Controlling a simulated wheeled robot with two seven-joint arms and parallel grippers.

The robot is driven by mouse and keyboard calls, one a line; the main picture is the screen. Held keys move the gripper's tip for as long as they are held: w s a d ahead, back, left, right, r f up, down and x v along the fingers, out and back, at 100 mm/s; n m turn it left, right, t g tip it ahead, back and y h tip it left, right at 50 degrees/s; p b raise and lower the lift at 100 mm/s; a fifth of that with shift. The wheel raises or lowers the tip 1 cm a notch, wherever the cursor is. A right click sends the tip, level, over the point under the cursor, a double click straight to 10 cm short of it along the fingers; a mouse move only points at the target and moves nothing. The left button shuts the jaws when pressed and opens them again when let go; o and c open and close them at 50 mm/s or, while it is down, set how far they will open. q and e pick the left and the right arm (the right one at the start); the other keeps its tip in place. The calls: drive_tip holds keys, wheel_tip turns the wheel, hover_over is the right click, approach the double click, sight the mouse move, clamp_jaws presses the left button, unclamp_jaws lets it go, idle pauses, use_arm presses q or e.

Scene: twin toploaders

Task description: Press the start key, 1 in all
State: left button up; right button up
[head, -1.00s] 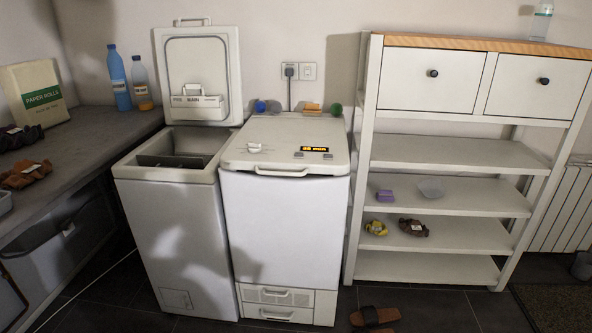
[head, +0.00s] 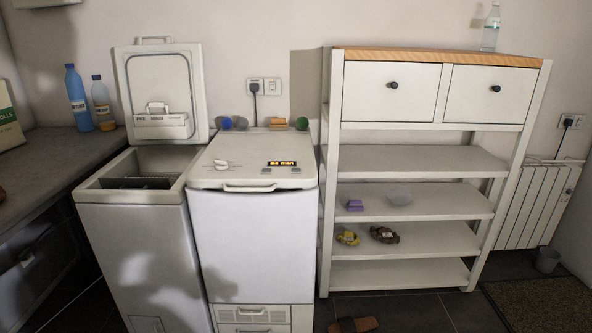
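Two white toploader washing machines stand side by side. The left machine (head: 150,250) has its lid (head: 165,88) raised, with a detergent drawer on the lid's inside and an open tub below. The right machine (head: 255,240) has its lid shut. Its top carries a lit orange display (head: 282,163), small grey keys (head: 266,170) beside and below the display, and a white knob or dial (head: 222,163). The key labels are too small to read. Neither of my grippers is in view.
A white shelf unit (head: 415,162) with two drawers stands right of the machines, holding small items. A counter (head: 45,155) with a blue bottle (head: 78,98) is at left. Balls and a sponge (head: 279,123) lie behind the right machine's lid. A brown sandal (head: 352,325) lies on the floor.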

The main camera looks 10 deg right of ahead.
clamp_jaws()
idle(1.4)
